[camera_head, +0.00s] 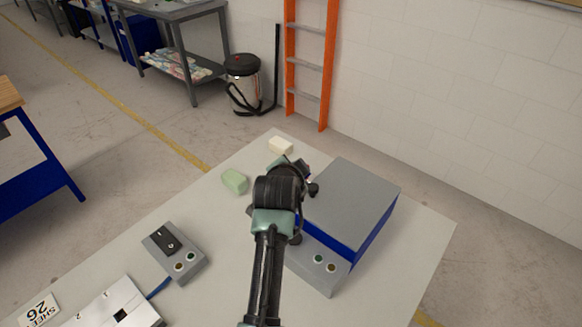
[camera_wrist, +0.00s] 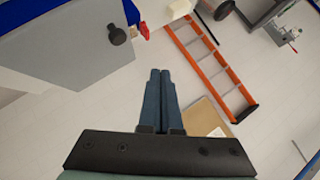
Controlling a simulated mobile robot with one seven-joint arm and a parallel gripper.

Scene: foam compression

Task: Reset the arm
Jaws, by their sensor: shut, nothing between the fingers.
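My arm (camera_head: 268,262) reaches over the grey table in the head view, with its wrist beside the grey and blue box-shaped machine. The fingertips are hidden behind the wrist there. In the wrist view my gripper (camera_wrist: 160,74) has its two dark fingers together, with nothing between them. The wrist view looks out past the table to a wall, floor and ladder.
The machine (camera_head: 352,203) stands right of my arm; its knob (camera_wrist: 117,34) is close left of my fingers. A green foam block (camera_head: 235,181) and a cream block (camera_head: 281,145) lie on the table (camera_head: 225,225). A switch box (camera_head: 174,252) sits left. An orange ladder (camera_head: 325,60) leans behind.

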